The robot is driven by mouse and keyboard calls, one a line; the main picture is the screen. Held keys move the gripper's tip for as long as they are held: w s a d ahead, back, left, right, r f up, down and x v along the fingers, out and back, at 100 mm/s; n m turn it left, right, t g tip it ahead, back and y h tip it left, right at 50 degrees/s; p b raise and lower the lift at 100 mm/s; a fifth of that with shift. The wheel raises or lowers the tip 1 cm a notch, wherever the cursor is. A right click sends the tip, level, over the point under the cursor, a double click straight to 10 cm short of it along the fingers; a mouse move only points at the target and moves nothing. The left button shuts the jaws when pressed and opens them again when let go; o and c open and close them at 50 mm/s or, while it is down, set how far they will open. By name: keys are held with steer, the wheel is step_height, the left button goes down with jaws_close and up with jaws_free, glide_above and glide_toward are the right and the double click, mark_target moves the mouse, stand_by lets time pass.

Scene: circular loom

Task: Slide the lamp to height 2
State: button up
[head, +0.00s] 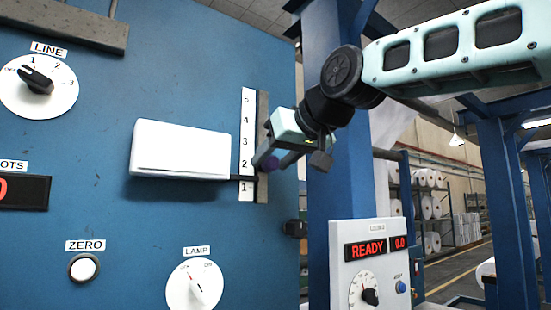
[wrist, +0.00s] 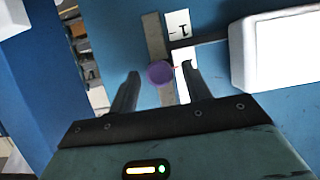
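The lamp (head: 180,150) is a white box on a blue panel, joined by a dark bracket (head: 243,178) to a grey vertical rail (head: 263,110). A white scale (head: 248,105) beside the rail runs from 1 at the bottom to 5 at the top. The bracket lies between marks 1 and 2, nearer 1. A purple knob (wrist: 160,74) sits on the rail. My gripper (wrist: 160,70) is open, with a finger on each side of the knob and visible gaps. In the head view my gripper (head: 275,160) partly hides the knob (head: 271,164).
The blue panel also carries a LAMP dial (head: 195,286), a ZERO button (head: 84,268) and a LINE dial (head: 38,86). A blue post (head: 335,190) and a control box (head: 372,240) reading READY stand right of the rail.

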steer(key=b+v, duration=0.4)
steer(key=v, duration=1.3)
steer(key=shift+s+b, duration=0.2)
steer(key=shift+b, duration=0.1)
steer(key=shift+d, duration=0.1)
